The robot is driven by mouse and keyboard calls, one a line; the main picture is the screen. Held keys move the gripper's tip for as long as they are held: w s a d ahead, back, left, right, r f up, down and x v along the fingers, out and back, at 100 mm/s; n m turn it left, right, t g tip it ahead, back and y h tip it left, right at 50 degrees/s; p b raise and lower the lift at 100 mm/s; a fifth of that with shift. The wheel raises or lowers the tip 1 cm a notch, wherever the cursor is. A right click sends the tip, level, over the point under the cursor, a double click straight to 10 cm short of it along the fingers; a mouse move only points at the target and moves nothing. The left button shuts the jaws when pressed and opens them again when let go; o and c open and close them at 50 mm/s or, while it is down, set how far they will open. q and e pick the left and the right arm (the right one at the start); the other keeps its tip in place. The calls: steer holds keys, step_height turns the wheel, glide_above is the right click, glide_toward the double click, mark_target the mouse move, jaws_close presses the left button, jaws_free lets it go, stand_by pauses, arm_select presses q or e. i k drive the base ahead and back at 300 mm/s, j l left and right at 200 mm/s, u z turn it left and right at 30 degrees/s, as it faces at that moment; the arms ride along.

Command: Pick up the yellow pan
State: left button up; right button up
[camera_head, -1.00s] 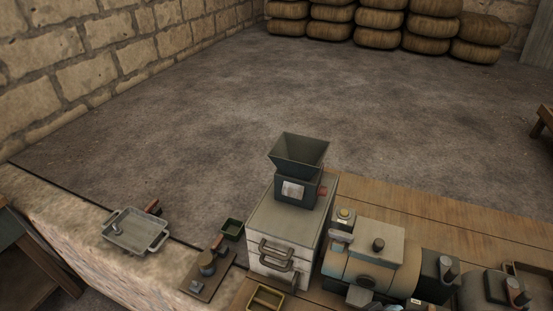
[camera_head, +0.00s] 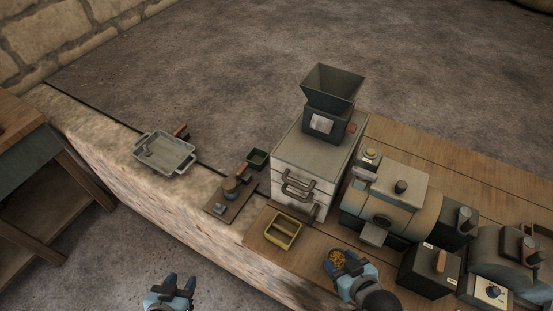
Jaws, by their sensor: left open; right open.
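The yellow pan (camera_head: 283,231), a small rectangular open tray with a yellow rim, sits on the wooden table in front of the drawer cabinet. My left gripper (camera_head: 170,285) is at the bottom of the head view, left of the pan and over the floor, open and apart from it. My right gripper (camera_head: 345,265) is right of the pan, open.
The cabinet with a hopper (camera_head: 333,88) stands behind the pan. A small board with a knob (camera_head: 231,195), a grey tray (camera_head: 165,154) and a dark green pan (camera_head: 257,159) are to the left. Machines (camera_head: 396,198) fill the table's right side.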

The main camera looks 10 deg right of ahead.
mark_target(283, 230)
steer(key=j+z, duration=0.2)
steer(key=z, duration=0.45)
steer(key=j+z, duration=0.3)
steer(key=j, duration=0.25)
steer(key=j+z, duration=0.3)
steer(key=j, duration=0.75)
steer(key=k+j+z, duration=0.1)
steer(key=j, duration=0.5)
steer(key=k+j, duration=0.1)
steer(key=j, duration=0.45)
